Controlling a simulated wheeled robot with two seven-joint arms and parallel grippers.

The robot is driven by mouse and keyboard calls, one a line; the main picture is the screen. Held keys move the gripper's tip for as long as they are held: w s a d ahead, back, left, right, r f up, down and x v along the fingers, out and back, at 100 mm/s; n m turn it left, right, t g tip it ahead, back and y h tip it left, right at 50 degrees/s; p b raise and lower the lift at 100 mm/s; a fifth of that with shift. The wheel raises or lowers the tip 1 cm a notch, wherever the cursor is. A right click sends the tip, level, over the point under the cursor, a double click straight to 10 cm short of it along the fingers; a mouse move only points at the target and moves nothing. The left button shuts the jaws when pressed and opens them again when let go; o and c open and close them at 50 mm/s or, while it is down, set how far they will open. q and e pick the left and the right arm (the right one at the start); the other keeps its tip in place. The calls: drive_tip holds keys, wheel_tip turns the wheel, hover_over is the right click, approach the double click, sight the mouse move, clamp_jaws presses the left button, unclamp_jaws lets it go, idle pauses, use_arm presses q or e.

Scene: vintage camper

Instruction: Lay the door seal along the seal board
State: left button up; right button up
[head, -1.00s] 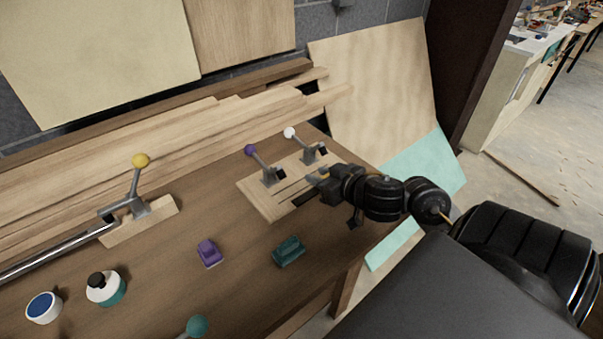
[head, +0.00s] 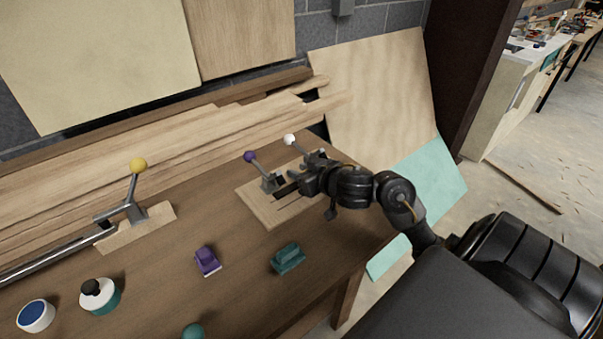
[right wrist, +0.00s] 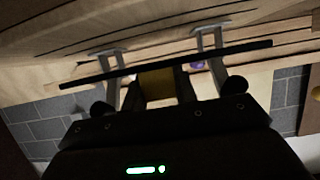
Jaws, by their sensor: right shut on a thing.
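The seal board (head: 262,207) is a pale wooden plate on the bench with two grey clamps. One clamp has a purple knob (head: 250,156), the other a white knob (head: 289,139); both levers stand up. My right gripper (head: 302,184) is over the board's right part, shut on the door seal. In the right wrist view the door seal (right wrist: 230,52) is a thin, straight black strip lying crosswise in front of the jaws, sticking out on both sides. The grey clamps (right wrist: 205,42) show close beyond it. I cannot tell whether the seal touches the board. My left gripper is out of view.
On the bench stand a purple block (head: 207,261), a teal block (head: 288,258), a white-and-teal bottle (head: 100,297) and a blue-topped pot (head: 36,316). A yellow-knobbed clamp (head: 138,165) with a metal tube is at left. Stacked planks (head: 150,140) line the back.

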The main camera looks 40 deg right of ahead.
drive_tip(key=shift+f, duration=0.1)
drive_tip(key=shift+f+b, duration=0.4)
drive_tip(key=shift+f, duration=0.1)
drive_tip(key=o, duration=0.9)
drive_tip(key=shift+o, duration=0.2)
drive_tip(key=shift+r, duration=0.1)
